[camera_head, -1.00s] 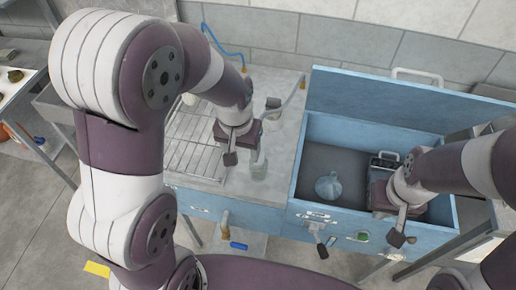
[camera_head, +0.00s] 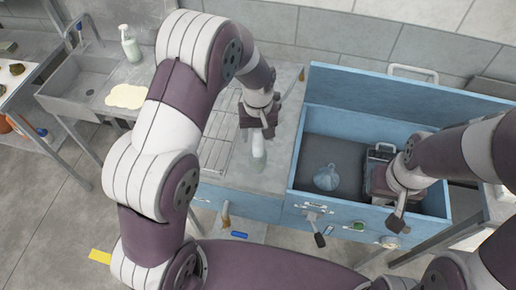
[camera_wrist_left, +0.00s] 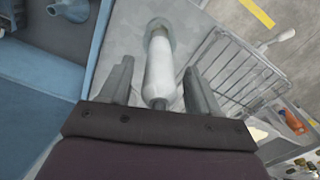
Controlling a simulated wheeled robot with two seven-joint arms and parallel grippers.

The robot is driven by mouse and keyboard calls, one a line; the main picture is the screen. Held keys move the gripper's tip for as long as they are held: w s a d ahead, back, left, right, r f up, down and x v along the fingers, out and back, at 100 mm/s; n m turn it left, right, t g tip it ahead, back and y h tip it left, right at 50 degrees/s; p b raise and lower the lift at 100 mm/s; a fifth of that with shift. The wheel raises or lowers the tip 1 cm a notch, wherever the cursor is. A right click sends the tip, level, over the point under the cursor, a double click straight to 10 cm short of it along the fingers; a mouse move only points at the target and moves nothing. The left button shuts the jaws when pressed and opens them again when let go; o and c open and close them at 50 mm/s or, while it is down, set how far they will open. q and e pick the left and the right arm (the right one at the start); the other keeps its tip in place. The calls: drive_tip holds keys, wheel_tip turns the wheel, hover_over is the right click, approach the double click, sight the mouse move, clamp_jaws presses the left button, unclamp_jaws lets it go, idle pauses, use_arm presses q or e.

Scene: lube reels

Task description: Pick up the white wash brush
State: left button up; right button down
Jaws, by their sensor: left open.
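A white, cylinder-shaped brush (camera_wrist_left: 160,72) with a thin grey stem stands between my left fingers in the left wrist view. Its far end meets a clear glass-like cup (camera_wrist_left: 160,28). The head view shows the brush and cup only as a pale shape (camera_head: 258,158) just below the left gripper. My left gripper (camera_head: 259,126) is open, with one finger on each side of the brush and visible gaps to both. My right gripper (camera_head: 396,214) hangs over the front of the blue box; its jaw opening is not clear.
A wire rack (camera_head: 217,143) lies on the counter to the left. The blue box (camera_head: 302,165) on the right holds a round glass flask (camera_head: 326,178) and a handled metal object (camera_head: 381,155). A sink (camera_head: 85,80) and a pump bottle (camera_head: 130,45) stand at the back left.

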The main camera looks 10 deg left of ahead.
use_arm(q)
drive_tip(key=shift+f, duration=0.35)
clamp_jaws()
